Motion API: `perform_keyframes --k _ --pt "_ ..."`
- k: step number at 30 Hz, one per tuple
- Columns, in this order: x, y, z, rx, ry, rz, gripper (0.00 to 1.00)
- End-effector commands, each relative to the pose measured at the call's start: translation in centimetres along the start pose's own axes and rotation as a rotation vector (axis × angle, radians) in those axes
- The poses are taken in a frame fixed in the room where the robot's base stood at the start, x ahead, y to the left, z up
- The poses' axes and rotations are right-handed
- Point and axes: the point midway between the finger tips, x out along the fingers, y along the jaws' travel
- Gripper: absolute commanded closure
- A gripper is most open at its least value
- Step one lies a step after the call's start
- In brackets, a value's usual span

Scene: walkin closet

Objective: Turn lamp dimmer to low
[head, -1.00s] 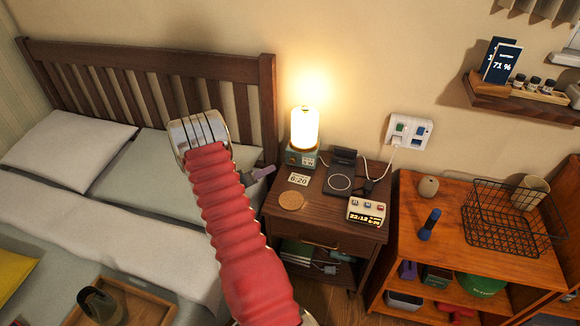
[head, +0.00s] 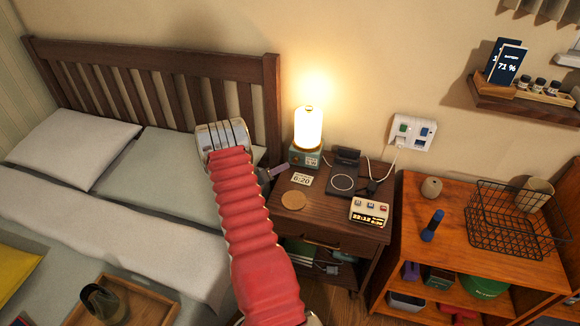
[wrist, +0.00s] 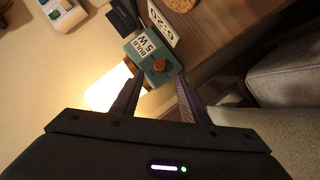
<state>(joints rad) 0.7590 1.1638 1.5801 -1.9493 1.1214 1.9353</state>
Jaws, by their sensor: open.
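The lit lamp (head: 308,128) stands at the back left of the nightstand, on a teal base (head: 305,157). In the wrist view the teal base (wrist: 143,51) carries a "BULB 5 W" label and a round orange-brown knob (wrist: 159,65). My gripper (wrist: 160,77) is open, with its two dark fingers pointing at the base. The knob appears between the fingertips; I cannot tell whether they touch it. In the head view my red ribbed arm hides most of the gripper, and only a grey-purple finger (head: 278,170) shows beside the base.
A wall socket panel (head: 411,132) is at right.

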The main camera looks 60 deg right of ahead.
Motion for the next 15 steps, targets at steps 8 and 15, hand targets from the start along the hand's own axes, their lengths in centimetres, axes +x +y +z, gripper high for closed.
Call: perform_keyframes --k 8,15 --pt "4.4 0.0 0.0 0.002 -0.001 0.002 0.59" --pt "7.6 0.0 0.0 0.001 0.0 0.001 0.59"
